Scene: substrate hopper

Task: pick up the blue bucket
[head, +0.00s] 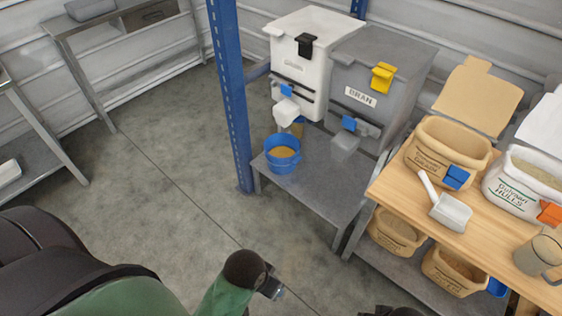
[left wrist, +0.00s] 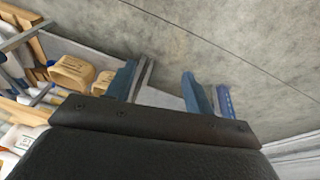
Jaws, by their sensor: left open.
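The blue bucket (head: 284,167) stands upright on the low grey table, below the white hopper's spout, with tan grain-like material inside. Its handle is hard to make out. My left gripper (head: 272,288) is low in the head view, in front of and well apart from the bucket. In the left wrist view its two blue fingers (left wrist: 158,88) are spread with nothing between them. I cannot make out the bucket in that view. My right gripper is not clearly seen; only a dark piece shows at the bottom edge of the head view.
A blue post (head: 228,95) rises just left of the low grey table (head: 315,190). The white hopper (head: 302,60) and grey BRAN hopper (head: 370,75) stand behind the bucket. A wooden bench (head: 405,190) with sacks and a scoop (head: 450,212) is at right. The floor left is clear.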

